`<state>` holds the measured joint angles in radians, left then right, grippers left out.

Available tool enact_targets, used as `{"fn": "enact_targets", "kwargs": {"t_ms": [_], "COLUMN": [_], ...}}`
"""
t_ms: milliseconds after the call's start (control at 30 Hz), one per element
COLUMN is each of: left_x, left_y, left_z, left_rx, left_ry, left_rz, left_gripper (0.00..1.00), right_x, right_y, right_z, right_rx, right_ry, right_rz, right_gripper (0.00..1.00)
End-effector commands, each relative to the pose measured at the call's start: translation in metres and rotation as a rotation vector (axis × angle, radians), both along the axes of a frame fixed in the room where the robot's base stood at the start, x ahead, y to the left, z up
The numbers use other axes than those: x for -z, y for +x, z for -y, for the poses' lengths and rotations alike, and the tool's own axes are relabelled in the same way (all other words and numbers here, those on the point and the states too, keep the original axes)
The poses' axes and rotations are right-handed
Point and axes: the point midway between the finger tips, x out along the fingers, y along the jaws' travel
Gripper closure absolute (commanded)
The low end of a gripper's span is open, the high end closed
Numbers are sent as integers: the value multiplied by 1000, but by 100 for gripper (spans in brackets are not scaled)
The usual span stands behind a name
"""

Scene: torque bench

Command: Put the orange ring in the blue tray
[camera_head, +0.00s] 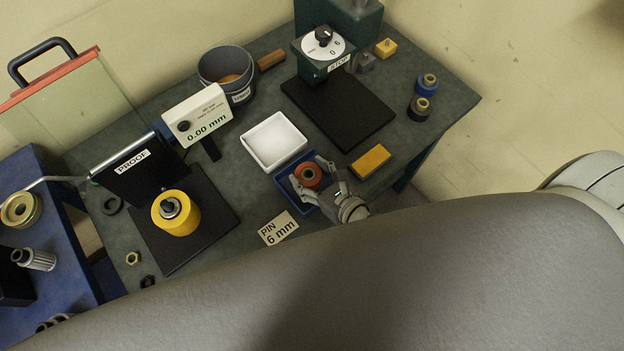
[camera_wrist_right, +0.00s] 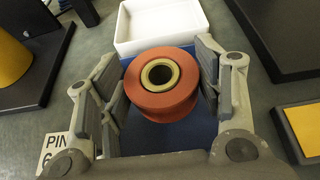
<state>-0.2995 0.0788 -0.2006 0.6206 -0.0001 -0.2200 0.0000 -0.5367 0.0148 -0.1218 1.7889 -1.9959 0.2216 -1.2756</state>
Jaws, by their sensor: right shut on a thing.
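The orange ring (camera_head: 308,174) is a reddish-orange, spool-like ring with a pale inner collar around a dark hole. My right gripper (camera_head: 309,171) is shut on it, with one finger on each side. In the right wrist view the ring (camera_wrist_right: 163,108) sits between the fingers (camera_wrist_right: 158,82), its hole facing the camera. The blue tray (camera_head: 281,183) lies below and around the ring in the head view; its blue floor also shows below the ring in the wrist view (camera_wrist_right: 180,137). Whether the ring touches the tray floor I cannot tell. My left gripper is not in view.
A white tray (camera_head: 273,142) adjoins the blue tray at the back. A yellow-topped block (camera_head: 371,161) lies to its right, and a "PIN 6 mm" card (camera_head: 278,229) in front. A black plate (camera_head: 340,110) and a yellow cylinder (camera_head: 176,213) stand farther off. My arm covers the foreground.

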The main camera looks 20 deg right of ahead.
Motion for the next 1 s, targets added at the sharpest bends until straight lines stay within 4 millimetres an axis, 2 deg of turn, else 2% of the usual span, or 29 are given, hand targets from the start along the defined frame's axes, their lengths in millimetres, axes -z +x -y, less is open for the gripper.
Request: {"fn": "enact_targets", "kwargs": {"t_ms": [33, 100, 567, 600, 767, 1000], "left_x": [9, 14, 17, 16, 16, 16], "left_y": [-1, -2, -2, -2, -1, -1], "left_z": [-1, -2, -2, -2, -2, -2], "left_rx": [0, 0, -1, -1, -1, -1], "left_ry": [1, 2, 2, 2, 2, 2], "left_rz": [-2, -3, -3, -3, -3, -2], "left_gripper": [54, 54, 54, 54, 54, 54], "right_x": [13, 20, 25, 27, 26, 26], "right_y": [0, 0, -1, -2, -2, -2], "right_z": [1, 0, 1, 1, 1, 1], "right_rx": [-2, -2, 0, -1, 0, 0], "right_ry": [-3, -1, 0, -1, -1, -1], "right_rz": [-1, 1, 0, -4, -4, -4], "right_gripper": [88, 88, 88, 37, 18, 18]}}
